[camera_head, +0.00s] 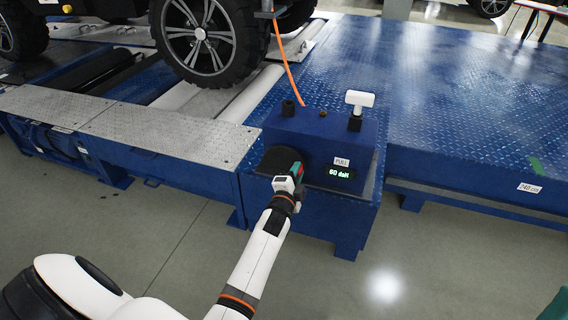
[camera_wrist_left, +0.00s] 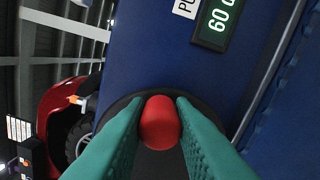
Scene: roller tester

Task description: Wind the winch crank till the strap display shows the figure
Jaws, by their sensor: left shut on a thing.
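The blue winch box (camera_head: 322,132) stands at the edge of the blue platform. Its strap display (camera_head: 341,173) reads "60 daN" in green, under a "PULL" label; the display (camera_wrist_left: 217,22) also shows, cut off, in the left wrist view. My left gripper (camera_head: 291,176) is at the front left of the box. In the left wrist view its green fingers (camera_wrist_left: 160,130) are shut on a red crank knob (camera_wrist_left: 160,122), in front of a dark round disc. The rest of the crank is mostly hidden. My right gripper is not in view.
An orange strap (camera_head: 286,62) runs from the box up to the vehicle (camera_head: 208,40) on the rollers. The floor in front is clear.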

